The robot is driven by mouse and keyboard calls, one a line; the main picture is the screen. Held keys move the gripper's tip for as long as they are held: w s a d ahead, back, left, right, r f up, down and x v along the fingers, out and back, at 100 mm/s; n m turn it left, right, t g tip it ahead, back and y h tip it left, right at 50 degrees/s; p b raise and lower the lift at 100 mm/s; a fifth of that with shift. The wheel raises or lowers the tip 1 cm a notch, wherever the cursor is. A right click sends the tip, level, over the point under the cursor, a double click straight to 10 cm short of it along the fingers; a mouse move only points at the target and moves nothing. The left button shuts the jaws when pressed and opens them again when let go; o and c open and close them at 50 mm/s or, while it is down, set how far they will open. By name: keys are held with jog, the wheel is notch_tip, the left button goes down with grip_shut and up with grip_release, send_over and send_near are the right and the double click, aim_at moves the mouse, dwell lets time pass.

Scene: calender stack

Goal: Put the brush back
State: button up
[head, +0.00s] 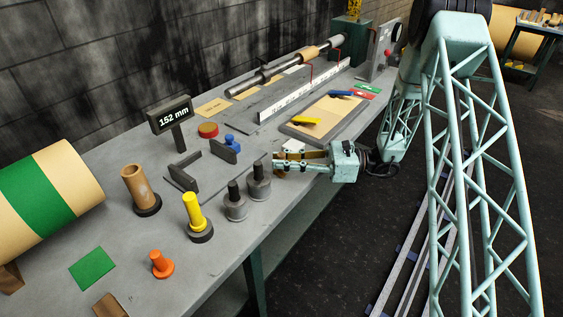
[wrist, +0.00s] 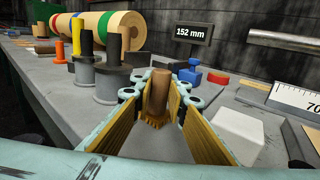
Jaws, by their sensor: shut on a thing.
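The brush, with a brown handle (wrist: 160,88) and yellowish bristles at its lower end, stands about upright between the fingertips of my gripper (wrist: 158,98) in the wrist view. My gripper is shut on it. In the head view my gripper (head: 279,164) is low over the front edge of the grey bench (head: 235,215), pointing left. The brush is mostly hidden there by the fingers. I cannot tell whether the bristles touch the bench top.
Grey weights with black knobs (head: 258,180) stand just left of my gripper. A white block (wrist: 240,132) sits close to its right finger in the wrist view. A dark cradle with two uprights (head: 183,178), a blue piece (head: 232,141) and a "152 mm" display (head: 170,114) lie beyond.

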jog(key=shift+f, duration=0.1)
jog(key=o, duration=0.9)
jog(key=shift+s+d+p, duration=0.15)
jog(key=shift+d+p, duration=1.1)
jog(key=shift+d, duration=4.75)
jog(key=shift+r, duration=0.2)
jog(key=s+a+r+n+g+h, duration=0.2)
jog(key=s+r+n+h, duration=0.15)
jog(key=s+r, duration=0.5)
jog(key=s+a+r+n+g+h, duration=0.25)
jog(key=s+r+n, duration=0.25)
jog(key=s+r, duration=0.35)
jog(key=shift+s+d+r+n+t+h, duration=1.5)
jog(key=shift+s+d+r+h, duration=0.65)
jog(key=shift+s, duration=2.4)
jog(key=shift+s+d+r+n+t+h, duration=1.2)
jog(key=shift+s+d+r+n+h, duration=0.9)
jog(key=shift+s, duration=2.5)
jog(key=shift+s+d+r+n+t+h, duration=1.55)
jog(key=shift+s+d+r, duration=0.95)
jog(key=shift+s, duration=2.05)
